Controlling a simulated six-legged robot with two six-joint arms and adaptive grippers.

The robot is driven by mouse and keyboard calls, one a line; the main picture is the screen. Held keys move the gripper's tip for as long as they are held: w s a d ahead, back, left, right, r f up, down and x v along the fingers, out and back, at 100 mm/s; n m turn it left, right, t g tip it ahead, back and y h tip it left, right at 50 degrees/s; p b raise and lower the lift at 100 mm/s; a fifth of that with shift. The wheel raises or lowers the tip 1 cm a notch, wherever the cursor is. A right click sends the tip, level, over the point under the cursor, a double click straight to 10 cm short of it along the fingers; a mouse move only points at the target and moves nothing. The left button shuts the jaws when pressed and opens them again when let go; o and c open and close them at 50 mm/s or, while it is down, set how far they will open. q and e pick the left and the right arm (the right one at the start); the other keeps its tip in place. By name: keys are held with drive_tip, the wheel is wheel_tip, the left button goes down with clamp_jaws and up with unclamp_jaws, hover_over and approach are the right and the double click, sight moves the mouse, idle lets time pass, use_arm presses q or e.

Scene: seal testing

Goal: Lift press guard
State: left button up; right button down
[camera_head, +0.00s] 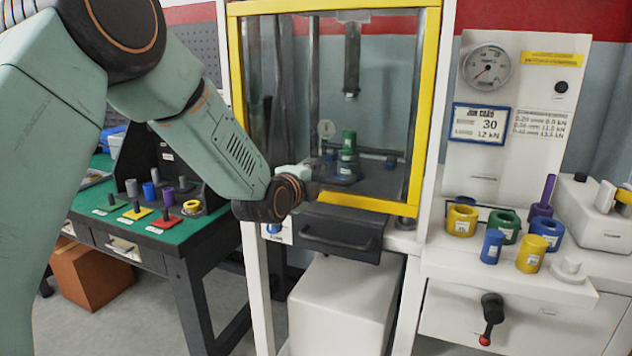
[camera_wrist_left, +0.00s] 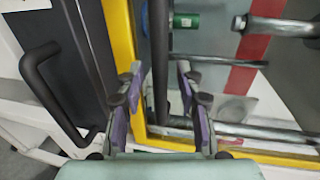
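The press guard (camera_head: 365,207) is a clear panel in a yellow frame, standing down over the front of the press. Its yellow frame also shows in the left wrist view (camera_wrist_left: 119,30). My left gripper (camera_head: 312,187) is at the guard's lower left, by the bottom yellow bar. In the left wrist view the two fingers of my left gripper (camera_wrist_left: 159,75) are apart. A dark bar (camera_wrist_left: 158,50) shows in the gap; I cannot tell whether it lies between the fingers or behind them. A green piece (camera_head: 348,145) stands on the press bed behind the guard. My right gripper is not in view.
A drawer with a dark handle (camera_head: 340,241) is below the guard. The right-hand bench (camera_head: 470,262) holds several coloured rings and cylinders under a gauge (camera_head: 487,67) and a job card (camera_head: 480,124). A green-topped table (camera_head: 160,236) with small parts stands left.

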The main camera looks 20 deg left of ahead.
use_arm(q)
drive_tip(key=shift+w, duration=0.35)
clamp_jaws()
drive_tip(key=shift+w+f, duration=0.15)
drive_tip(key=shift+f, duration=0.05)
idle(0.6)
